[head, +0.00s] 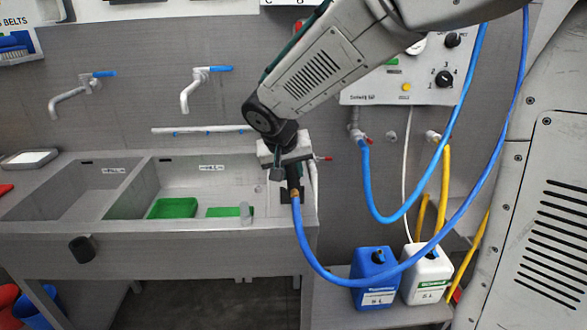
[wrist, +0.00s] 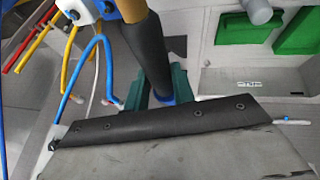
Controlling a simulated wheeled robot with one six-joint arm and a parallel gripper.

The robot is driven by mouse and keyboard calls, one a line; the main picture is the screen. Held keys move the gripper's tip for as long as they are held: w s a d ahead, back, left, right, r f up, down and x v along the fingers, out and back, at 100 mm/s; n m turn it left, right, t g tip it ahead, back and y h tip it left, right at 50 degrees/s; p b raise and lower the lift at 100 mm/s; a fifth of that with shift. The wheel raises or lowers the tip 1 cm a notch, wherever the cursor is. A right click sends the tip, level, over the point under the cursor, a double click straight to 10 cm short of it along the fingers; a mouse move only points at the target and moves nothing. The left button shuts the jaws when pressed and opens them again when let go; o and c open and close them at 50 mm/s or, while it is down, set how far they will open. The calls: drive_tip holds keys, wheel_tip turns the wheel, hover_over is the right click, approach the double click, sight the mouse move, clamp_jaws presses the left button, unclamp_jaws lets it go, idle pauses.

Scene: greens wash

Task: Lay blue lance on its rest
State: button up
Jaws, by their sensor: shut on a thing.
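My gripper (head: 284,170) is over the right end of the sink unit. Its green fingers (wrist: 160,88) are shut around the black grip of the blue lance (wrist: 148,55), beside a blue band. In the head view the lance (head: 294,180) hangs roughly upright below my gripper, with a brass fitting at its lower end. The blue hose (head: 330,278) runs from this fitting in a low loop and up to the right. Much of the lance is hidden behind my gripper and wrist. I cannot pick out its rest for certain.
The sink (head: 128,232) has two basins, with green pieces (head: 173,208) in the right one. A pale rod (head: 200,130) runs along the wall. Blue (head: 374,279) and white (head: 427,274) canisters stand low at right, near hanging hoses below the control box (head: 425,85).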

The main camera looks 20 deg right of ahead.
drive_tip(key=shift+d, duration=0.2)
drive_tip(key=shift+s+f, duration=0.1)
drive_tip(key=shift+f, duration=0.05)
drive_tip(key=shift+a+f, duration=0.1)
drive_tip(key=shift+f, duration=4.05)
drive_tip(key=o, duration=0.7)
drive_tip(key=v, duration=0.7)
drive_tip(key=shift+s+a+r, duration=0.15)
drive_tip(key=shift+r, duration=0.15)
